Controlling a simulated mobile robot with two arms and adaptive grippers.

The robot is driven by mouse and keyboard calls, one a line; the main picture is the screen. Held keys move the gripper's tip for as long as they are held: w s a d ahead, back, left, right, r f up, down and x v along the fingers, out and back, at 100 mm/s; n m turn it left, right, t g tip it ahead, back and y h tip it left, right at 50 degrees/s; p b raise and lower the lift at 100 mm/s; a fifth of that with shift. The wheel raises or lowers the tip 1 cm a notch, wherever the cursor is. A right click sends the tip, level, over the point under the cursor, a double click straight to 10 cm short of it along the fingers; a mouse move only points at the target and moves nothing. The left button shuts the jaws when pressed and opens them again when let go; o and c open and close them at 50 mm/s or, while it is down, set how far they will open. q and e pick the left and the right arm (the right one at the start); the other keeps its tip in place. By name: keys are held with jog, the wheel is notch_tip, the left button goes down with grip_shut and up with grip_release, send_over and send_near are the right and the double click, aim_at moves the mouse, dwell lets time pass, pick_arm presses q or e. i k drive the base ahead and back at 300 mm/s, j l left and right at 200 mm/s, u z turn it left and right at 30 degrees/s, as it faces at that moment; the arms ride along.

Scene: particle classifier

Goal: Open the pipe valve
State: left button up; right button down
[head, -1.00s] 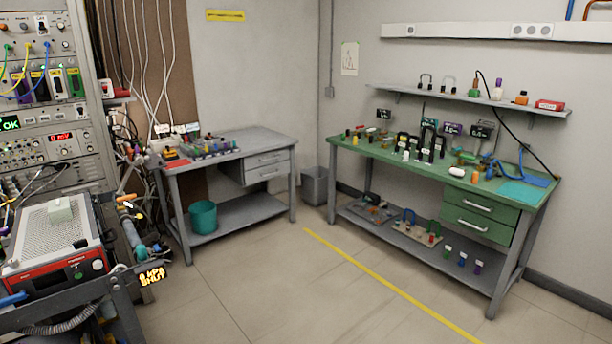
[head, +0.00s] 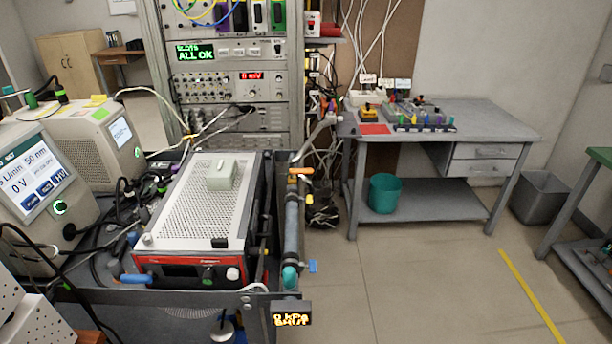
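A dark grey pipe (head: 291,230) runs along the right side of the cart in the head view, with a teal end piece (head: 290,277) at its near end. An orange lever-like part (head: 301,171) lies across the pipe's far end and looks like the valve handle, though it is small. A small yellow part (head: 309,199) sits just nearer on the pipe. A small display (head: 291,318) below the pipe shows orange text that looks like "0 kPa SHUT".
The cart (head: 262,301) carries a red-fronted perforated instrument (head: 200,215) left of the pipe. An instrument rack (head: 230,75) stands behind. A grey table (head: 500,130) with a teal bucket (head: 384,194) on its lower shelf stands back right. Floor right of the cart is clear.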

aim_at(293, 171)
jog(key=i+l+u, duration=0.2)
jog(key=u, duration=0.3)
jog(key=i+l+u, duration=0.15)
jog(key=l+u, duration=0.3)
jog(key=i+l+u, duration=0.1)
jog(key=l+u, duration=0.15)
jog(key=u, duration=0.25)
jog(key=l+u, duration=0.45)
jog(key=i+j, duration=0.05)
